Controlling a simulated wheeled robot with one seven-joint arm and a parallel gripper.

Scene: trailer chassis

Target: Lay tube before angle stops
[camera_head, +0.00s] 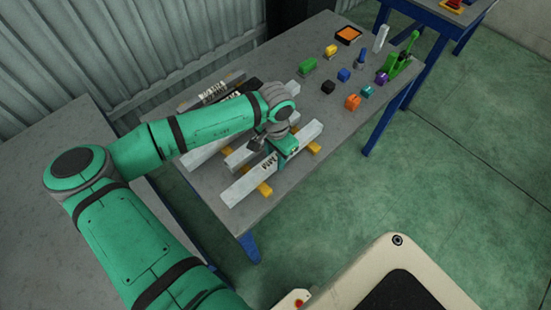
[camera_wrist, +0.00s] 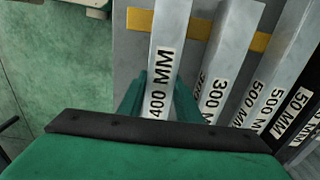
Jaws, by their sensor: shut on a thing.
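My gripper (camera_head: 280,157) is shut on a light grey square tube (camera_head: 242,187), gripping it around its middle. In the wrist view the tube (camera_wrist: 168,30) is marked 400 MM and runs between the green fingers (camera_wrist: 163,95). It is the tube nearest the front edge of the table and lies across yellow pieces (camera_head: 265,188); whether it touches them or hangs just above, I cannot tell. A 300 tube (camera_wrist: 232,50) lies beside it, apart. I cannot clearly make out the angle stops.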

